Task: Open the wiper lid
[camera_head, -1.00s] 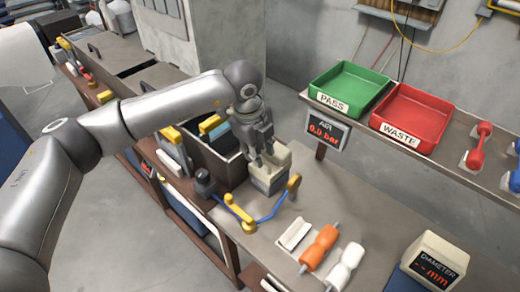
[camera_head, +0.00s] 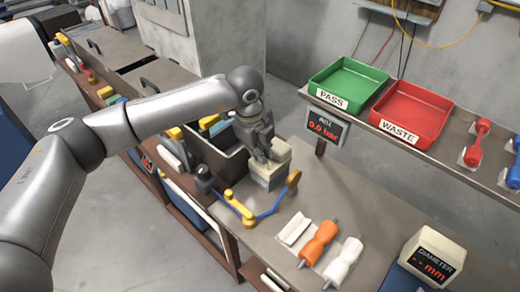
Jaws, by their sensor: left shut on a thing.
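The wiper looks to be the small cream block (camera_head: 268,178) on the near bench, beside a dark open bin. Its lid looks to be the pale upper part (camera_head: 281,155). My left gripper (camera_head: 263,157) comes down over the block from above and is shut on the lid at its left side. The fingertips partly cover the lid, and I cannot tell whether the lid is raised or tilted. My right gripper is out of view.
A blue bar with yellow-orange ends (camera_head: 262,213) lies just in front of the block. Orange (camera_head: 319,243) and white (camera_head: 343,262) spools lie to the right. The green PASS tray (camera_head: 344,86) and red WASTE tray (camera_head: 411,115) sit on the shelf behind.

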